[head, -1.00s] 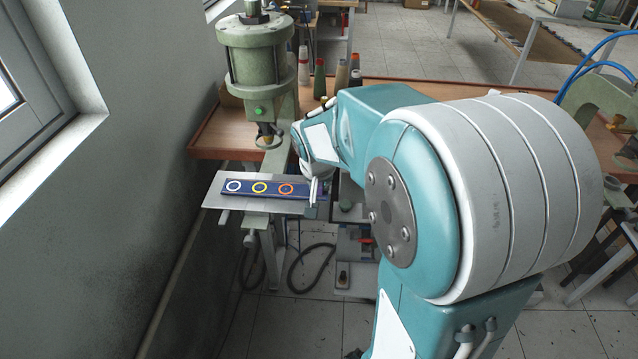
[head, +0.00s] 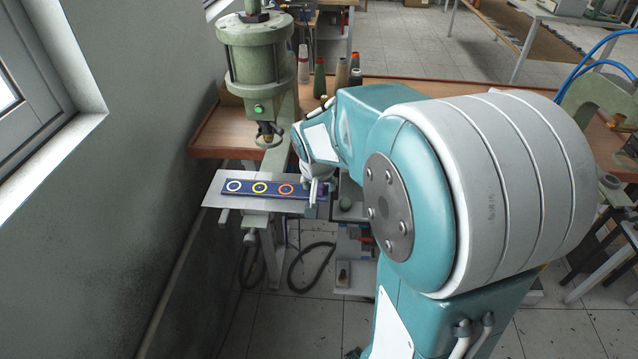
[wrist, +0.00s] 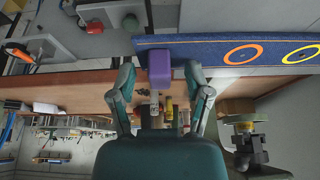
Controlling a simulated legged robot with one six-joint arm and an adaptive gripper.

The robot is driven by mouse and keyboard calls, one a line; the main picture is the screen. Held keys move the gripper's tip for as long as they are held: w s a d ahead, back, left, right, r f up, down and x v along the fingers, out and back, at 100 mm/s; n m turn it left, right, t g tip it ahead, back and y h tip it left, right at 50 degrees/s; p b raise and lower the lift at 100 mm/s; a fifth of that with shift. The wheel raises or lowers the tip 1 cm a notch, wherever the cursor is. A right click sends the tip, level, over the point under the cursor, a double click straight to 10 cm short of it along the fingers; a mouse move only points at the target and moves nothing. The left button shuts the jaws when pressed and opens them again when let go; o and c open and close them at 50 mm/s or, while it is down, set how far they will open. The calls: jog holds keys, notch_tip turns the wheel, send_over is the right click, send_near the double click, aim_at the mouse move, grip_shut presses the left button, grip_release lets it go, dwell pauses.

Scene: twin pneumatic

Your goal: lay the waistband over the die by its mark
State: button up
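The waistband (head: 258,189) is a dark blue strip with a white, a yellow and an orange ring. It lies flat on a grey metal plate (head: 226,199) below the green press. A purple block (wrist: 159,66) sits at the band's end nearest my gripper. My gripper (wrist: 160,78) has its two fingers spread on either side of this block, with gaps visible on both sides. In the head view my gripper (head: 315,190) is at the right end of the band. The press's lower tool (head: 268,135) hangs behind the band. I cannot clearly make out the die.
The green press (head: 258,70) stands behind the plate, near the grey wall and window at left. Thread cones (head: 320,78) stand on the brown table (head: 215,135). A second green machine (head: 605,105) with blue hoses is at right. Open floor lies in front.

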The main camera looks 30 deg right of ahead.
jog(key=shift+r, duration=0.1)
jog(key=v, duration=1.2)
jog(key=s+a+n+t+y, duration=0.1)
jog(key=s+a+n, duration=0.2)
jog(key=s+a, duration=0.2)
jog(key=s+a+f+n+y, duration=0.1)
jog(key=s+a+n, duration=0.2)
jog(key=s, duration=0.7)
jog(key=shift+a+f+n+t+y, duration=0.3)
jog(key=shift+a+n+t, duration=0.1)
jog(key=shift+a, duration=0.6)
